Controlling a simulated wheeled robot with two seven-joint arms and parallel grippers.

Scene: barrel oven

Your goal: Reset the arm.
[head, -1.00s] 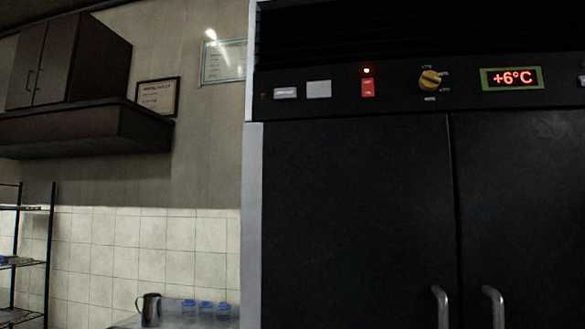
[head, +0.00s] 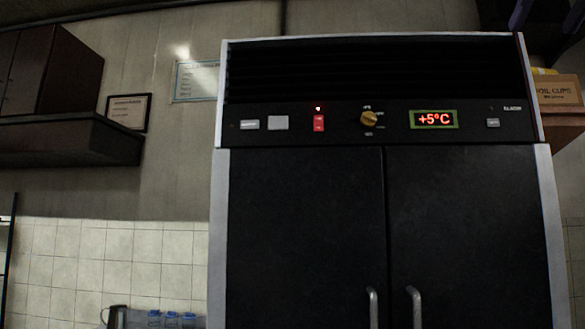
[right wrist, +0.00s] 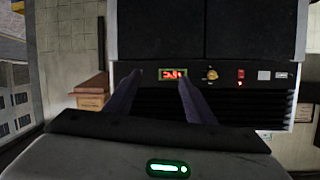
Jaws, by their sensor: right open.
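My right gripper (right wrist: 160,82) shows in the right wrist view with its two dark fingers apart and nothing between them. Behind the fingers, upside down, is the control panel of a black two-door cabinet. A dark purplish part at the top right edge of the head view (head: 521,14) looks like part of my right arm or gripper. My left gripper is in neither view.
The cabinet (head: 305,230) fills the middle; its display (head: 434,119) reads +5°C, left of which is a yellow knob (head: 369,118). A cardboard box (head: 558,91) sits at right. A dark wall cupboard (head: 60,70) hangs at left. Blue-lidded containers (head: 172,320) stand low.

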